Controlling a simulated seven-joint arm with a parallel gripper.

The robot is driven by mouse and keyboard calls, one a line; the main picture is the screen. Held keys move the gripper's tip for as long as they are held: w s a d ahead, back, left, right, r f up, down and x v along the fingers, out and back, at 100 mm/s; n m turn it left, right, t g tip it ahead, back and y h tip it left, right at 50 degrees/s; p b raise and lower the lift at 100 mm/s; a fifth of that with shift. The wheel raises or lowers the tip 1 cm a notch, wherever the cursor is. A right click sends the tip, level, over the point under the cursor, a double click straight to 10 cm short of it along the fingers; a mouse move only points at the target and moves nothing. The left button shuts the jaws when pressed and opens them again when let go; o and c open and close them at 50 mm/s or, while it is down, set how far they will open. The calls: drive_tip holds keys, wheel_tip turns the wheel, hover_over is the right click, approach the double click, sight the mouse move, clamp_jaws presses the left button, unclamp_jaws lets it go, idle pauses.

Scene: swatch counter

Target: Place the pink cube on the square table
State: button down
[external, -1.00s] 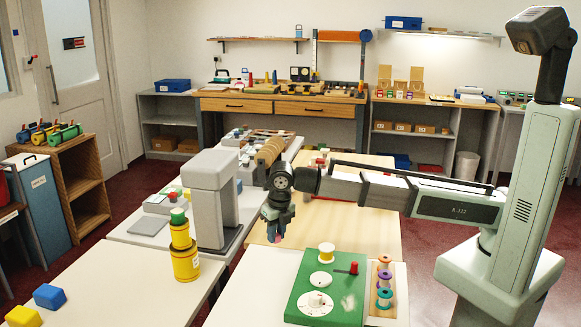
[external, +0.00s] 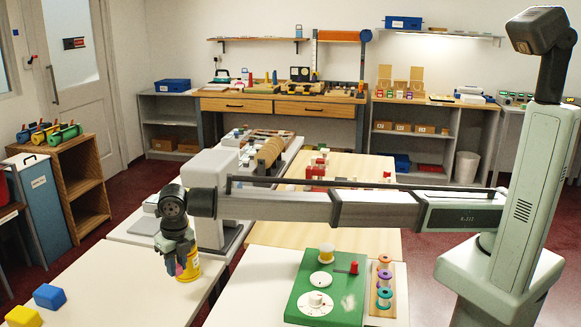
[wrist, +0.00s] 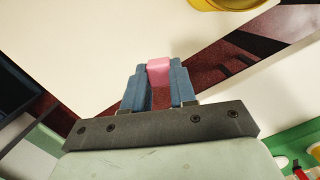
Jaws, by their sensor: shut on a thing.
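The pink cube (wrist: 159,71) is held between the two blue-grey fingertips of my gripper (wrist: 159,68) in the wrist view. In the external view my gripper (external: 180,270) hangs fingers down, in front of the yellow canister, and only a little pink shows at its tips. The left pale tabletop (external: 110,275) lies below and around it. In the wrist view that tabletop (wrist: 75,55) has its edge close by the cube, with red floor past it. I cannot tell which table the task calls square, nor the exact height of the cube.
The yellow canister (external: 191,268) stands close to my gripper, partly hidden by it. A blue block (external: 49,296) and a yellow block (external: 22,317) lie at the front left. A green board (external: 325,290) with spools is on the front right table. Bare tabletop lies between blocks and canister.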

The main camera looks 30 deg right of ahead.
sight(181, 302)
drive_tip(key=shift+w+a+f, duration=0.1)
drive_tip(key=shift+a+f, duration=0.1)
drive_tip(key=shift+f, duration=4.8)
drive_tip(key=shift+f, duration=0.1)
drive_tip(key=c, duration=0.9)
unclamp_jaws()
drive_tip(key=r, duration=0.4)
drive_tip(key=s+r, duration=0.1)
drive_tip(key=r, duration=0.7)
drive_tip(key=shift+s+d, duration=0.3)
drive_tip(key=shift+d, duration=0.1)
